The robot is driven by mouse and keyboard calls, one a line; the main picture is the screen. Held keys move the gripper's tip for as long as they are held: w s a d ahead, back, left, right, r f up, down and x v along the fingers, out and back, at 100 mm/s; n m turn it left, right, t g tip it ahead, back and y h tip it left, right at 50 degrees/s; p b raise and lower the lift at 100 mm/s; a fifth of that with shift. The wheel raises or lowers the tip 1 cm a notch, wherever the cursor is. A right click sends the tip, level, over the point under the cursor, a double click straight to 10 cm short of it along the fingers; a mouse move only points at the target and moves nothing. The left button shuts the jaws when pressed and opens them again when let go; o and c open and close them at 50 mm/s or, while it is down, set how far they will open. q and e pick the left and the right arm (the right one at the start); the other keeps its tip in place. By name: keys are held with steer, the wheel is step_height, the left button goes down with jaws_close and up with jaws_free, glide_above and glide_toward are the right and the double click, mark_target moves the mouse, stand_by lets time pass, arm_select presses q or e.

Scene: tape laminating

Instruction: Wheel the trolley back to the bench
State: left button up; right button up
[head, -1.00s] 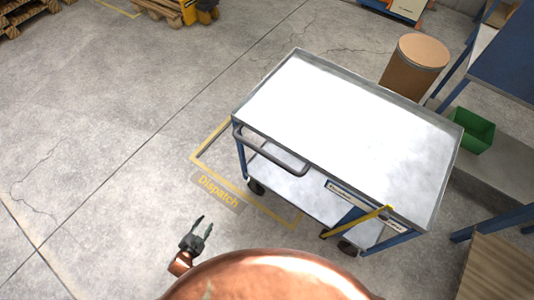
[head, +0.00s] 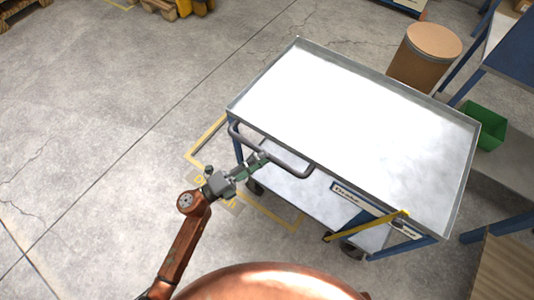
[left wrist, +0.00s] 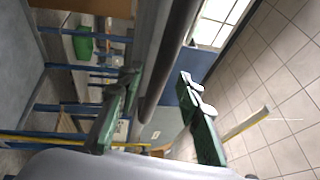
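The trolley (head: 350,118) stands right of centre in the head view, with a bare pale top, blue frame and lower shelf. Its dark push handle (head: 290,165) sticks out on the near left side. My left gripper (head: 258,163) is at the handle, its green fingers apart. In the left wrist view the handle bar (left wrist: 163,62) runs between the two open fingers of the gripper (left wrist: 155,95). I cannot tell whether either finger touches it. My right gripper is out of view.
A blue-framed bench (head: 510,62) stands at the upper right, near a green bin (head: 487,130) and a brown drum (head: 424,55). A yellow floor outline (head: 207,139) marked Dispatch lies partly under the trolley. The floor at left is clear; pallets stand at the top left.

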arm_select(q)
steer(key=shift+x, duration=1.3)
steer(key=shift+c, duration=0.5)
jaws_close()
